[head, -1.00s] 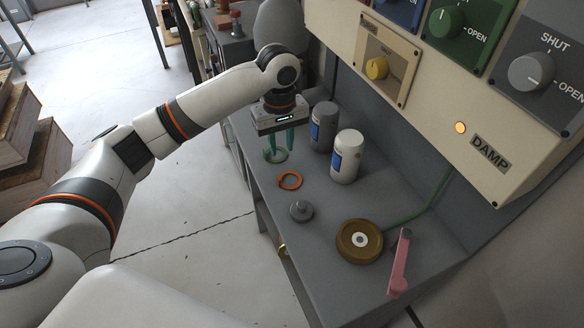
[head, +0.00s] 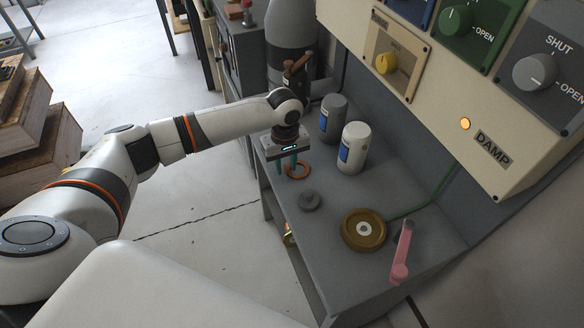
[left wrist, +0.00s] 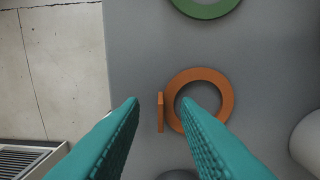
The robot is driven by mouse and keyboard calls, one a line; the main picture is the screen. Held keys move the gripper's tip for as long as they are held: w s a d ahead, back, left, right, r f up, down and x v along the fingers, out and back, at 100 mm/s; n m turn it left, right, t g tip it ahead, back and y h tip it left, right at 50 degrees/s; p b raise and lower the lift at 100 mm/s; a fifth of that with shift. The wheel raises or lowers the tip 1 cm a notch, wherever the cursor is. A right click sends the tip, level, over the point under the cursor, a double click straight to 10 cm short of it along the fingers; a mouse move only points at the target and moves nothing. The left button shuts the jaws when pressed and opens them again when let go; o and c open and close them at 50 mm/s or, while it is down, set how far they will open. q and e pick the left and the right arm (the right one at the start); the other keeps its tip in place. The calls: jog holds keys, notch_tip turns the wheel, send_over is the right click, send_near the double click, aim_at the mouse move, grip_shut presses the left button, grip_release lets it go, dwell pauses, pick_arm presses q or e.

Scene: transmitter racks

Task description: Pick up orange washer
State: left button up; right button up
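The orange washer (head: 308,172) lies on the grey bench top near its left edge, just right of my left gripper's fingers in the head view. In the left wrist view the orange washer (left wrist: 227,98) is a flat ring with a small upright tab (left wrist: 160,112) beside its left side. My left gripper (head: 286,169) points down and is open, its fingers (left wrist: 160,104) apart and empty. The tab shows between the two fingertips, and the right fingertip overlaps the ring's hole. Contact cannot be told. My right gripper is not in view.
A green washer (left wrist: 208,13) lies beyond the orange one. A grey bottle (head: 333,118) and a white bottle (head: 353,148) stand behind. A dark grey knob (head: 310,201), a brass wheel (head: 363,245) and a pink handle (head: 403,252) are nearer the front. The control panel (head: 440,110) rises at right.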

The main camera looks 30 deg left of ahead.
pick_arm(q)
grip_shut()
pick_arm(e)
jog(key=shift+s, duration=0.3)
